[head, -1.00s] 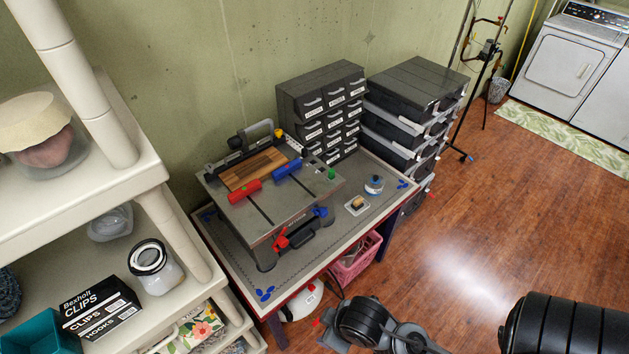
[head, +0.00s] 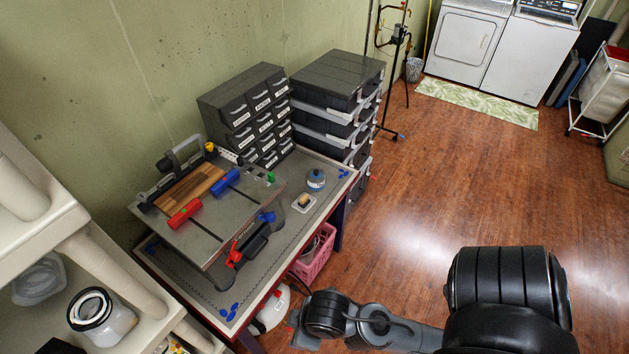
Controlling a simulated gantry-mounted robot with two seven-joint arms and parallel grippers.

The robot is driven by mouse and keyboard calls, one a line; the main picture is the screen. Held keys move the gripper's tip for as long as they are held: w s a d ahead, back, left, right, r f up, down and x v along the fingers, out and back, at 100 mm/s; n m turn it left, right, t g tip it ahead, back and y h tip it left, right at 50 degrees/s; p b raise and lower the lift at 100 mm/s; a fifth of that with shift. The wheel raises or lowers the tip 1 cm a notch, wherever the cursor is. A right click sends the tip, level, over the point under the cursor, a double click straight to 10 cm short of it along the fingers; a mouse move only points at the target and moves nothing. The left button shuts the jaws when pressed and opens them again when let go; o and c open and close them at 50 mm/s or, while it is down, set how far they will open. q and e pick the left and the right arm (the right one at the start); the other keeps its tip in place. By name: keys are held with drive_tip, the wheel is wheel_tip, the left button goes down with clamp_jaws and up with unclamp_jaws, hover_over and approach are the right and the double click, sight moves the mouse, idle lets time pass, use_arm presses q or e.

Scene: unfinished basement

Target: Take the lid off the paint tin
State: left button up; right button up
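A small round tin-like container with a blue-grey top (head: 316,180) stands upright on the workbench (head: 322,222), near its right end. It is the likeliest paint tin, but it is too small to tell its lid clearly. My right arm crosses the bottom of the head view, in front of the bench. The grey end (head: 302,334) of that arm is low by the bench's front, well apart from the tin; its fingers cannot be made out. My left gripper is not in view.
A grey tool table (head: 235,205) with red and blue clamps fills the bench's left part. Drawer units (head: 250,110) stand behind. A shelf (head: 150,300) with a jar (head: 112,318) is at left.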

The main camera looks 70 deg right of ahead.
idle(0.4)
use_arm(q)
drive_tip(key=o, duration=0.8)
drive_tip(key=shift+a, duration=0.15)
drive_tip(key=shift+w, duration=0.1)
